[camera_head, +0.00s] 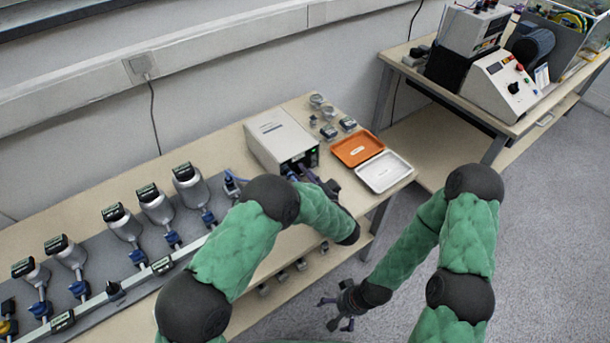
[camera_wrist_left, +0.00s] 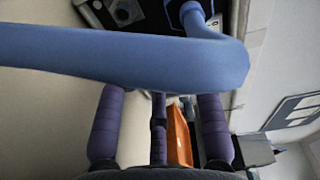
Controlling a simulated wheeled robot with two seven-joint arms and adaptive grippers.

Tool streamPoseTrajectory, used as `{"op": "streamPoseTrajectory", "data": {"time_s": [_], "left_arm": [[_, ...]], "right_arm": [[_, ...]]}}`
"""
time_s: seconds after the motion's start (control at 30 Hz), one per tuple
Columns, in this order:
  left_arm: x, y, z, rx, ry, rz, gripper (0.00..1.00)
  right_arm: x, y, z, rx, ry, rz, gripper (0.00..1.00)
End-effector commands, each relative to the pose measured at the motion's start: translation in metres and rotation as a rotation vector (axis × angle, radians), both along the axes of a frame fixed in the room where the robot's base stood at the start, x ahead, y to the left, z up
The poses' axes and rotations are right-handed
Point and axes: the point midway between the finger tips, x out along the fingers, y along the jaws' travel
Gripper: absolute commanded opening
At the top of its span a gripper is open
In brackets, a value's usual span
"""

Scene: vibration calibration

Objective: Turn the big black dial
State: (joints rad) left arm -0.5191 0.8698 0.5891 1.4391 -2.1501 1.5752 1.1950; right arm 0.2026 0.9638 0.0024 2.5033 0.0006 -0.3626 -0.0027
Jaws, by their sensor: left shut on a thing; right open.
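The white box-shaped instrument (camera_head: 281,141) stands on the bench against the wall, with a dark front panel and a small green display. My left gripper (camera_head: 306,173) is at that front panel, shut on what appears to be the big black dial, which the fingers and arm hide. My right gripper (camera_head: 337,311) is open and empty, low above the floor, away from the bench.
An orange tray (camera_head: 340,154) and a white tray (camera_head: 405,179) lie right of the instrument; the orange one also shows in the left wrist view (camera_wrist_left: 178,142). Small metal parts (camera_head: 321,108) stand behind them. Several grey sensor units (camera_head: 157,206) line the bench's left. A second table (camera_head: 398,59) holds equipment.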

Motion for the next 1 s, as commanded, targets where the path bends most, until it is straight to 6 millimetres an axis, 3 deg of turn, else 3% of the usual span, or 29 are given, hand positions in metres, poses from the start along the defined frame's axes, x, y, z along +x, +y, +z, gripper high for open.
{"op": "streamPoseTrajectory", "data": {"time_s": [1.0], "left_arm": [[0.003, -0.004, 0.003, 0.774, 0.552, -0.008, 0.03]], "right_arm": [[0.0, 0.0, 0.011, 0.0, 0.0, 0.0, 1.0]]}}
